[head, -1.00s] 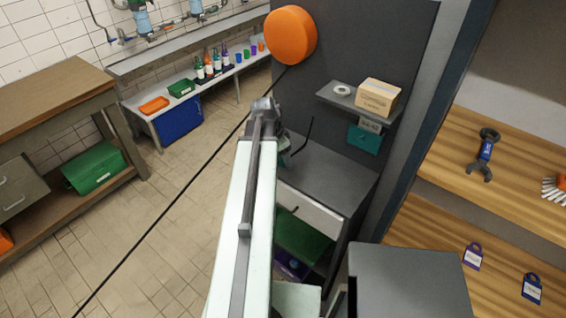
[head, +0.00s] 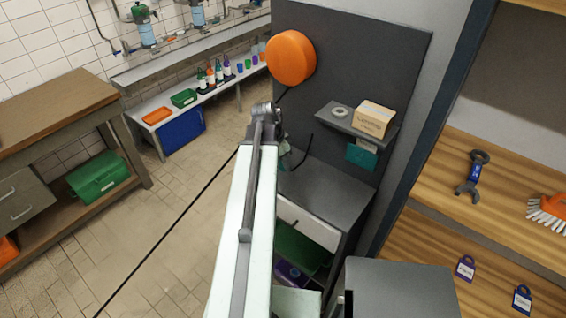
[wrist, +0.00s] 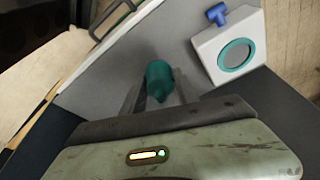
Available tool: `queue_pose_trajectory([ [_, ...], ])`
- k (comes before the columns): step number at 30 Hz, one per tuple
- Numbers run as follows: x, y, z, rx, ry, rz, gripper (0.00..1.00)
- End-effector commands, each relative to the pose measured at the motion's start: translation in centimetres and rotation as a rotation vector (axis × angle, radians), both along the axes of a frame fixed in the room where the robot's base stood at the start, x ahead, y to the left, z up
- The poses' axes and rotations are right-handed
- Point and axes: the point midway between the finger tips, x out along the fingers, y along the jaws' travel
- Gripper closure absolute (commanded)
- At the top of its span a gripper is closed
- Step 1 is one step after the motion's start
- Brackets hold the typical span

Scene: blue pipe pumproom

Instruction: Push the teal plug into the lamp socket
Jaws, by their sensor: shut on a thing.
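In the wrist view a teal plug (wrist: 159,80) sits between the two fingers of my gripper (wrist: 155,92), which is shut on it. A white box with a teal-ringed round grey face (wrist: 237,56) and a blue knob (wrist: 217,14) is up and right of the plug, clearly apart from it. It may be the lamp socket; I cannot tell for sure. In the head view my arm mostly hides the gripper and the plug, beside the dark panel above the grey worktop.
A grey cabinet (head: 335,190) stands against a dark panel bearing an orange round thing (head: 291,57) and a small shelf with a carton (head: 374,119). A wooden shelf unit with a wrench (head: 473,172) is at right. Open tiled floor lies left.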

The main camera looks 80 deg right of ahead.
Motion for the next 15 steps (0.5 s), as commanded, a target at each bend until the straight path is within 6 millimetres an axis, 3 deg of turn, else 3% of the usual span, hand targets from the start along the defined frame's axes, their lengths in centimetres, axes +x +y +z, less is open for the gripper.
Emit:
queue_pose_trajectory([
  [1,0.0,0.0,2.4,0.0,0.0,0.0,0.99],
  [4,0.0,0.0,3.8,0.0,0.0,0.0,0.99],
  [15,0.0,0.0,3.9,0.0,0.0,0.0,0.99],
])
